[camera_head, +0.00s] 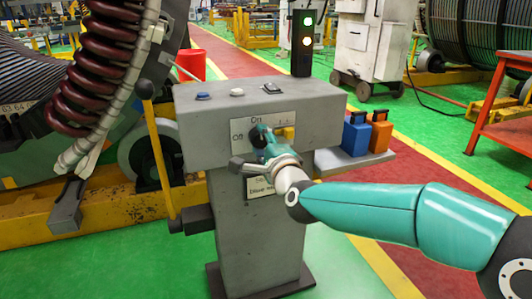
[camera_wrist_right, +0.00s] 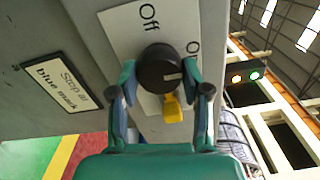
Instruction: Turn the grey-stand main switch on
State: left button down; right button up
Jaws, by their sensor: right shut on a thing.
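The grey stand (camera_head: 205,122) is in the middle of the head view. A white plate on its front has "Off" on the left and "On" at the top. The main switch is a black round knob (camera_head: 257,136) on this plate, partly covered by my gripper. In the right wrist view the knob (camera_wrist_right: 158,68) shows its white mark pointing right, roughly to the side of the partly hidden "On" label. My right gripper (camera_head: 264,147) is shut on the knob, with one finger on each side (camera_wrist_right: 164,90). My left gripper is not in view.
A yellow part (camera_head: 286,133) sits just right of the knob. The signal light (camera_head: 306,38) shows green and amber. A yellow lever (camera_head: 156,150) stands at the stand's left. Blue (camera_head: 356,135) and orange (camera_head: 379,133) boxes sit on a side shelf.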

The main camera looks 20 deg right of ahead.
jog(key=shift+d+f+m, duration=0.15)
jog(key=shift+f+m, duration=0.1)
jog(key=shift+m, duration=0.05)
jog(key=o, duration=1.1)
jog(key=shift+o, duration=0.3)
jog(key=shift+r, duration=0.1)
jog(key=s, duration=1.2)
jog(key=shift+d, duration=0.15)
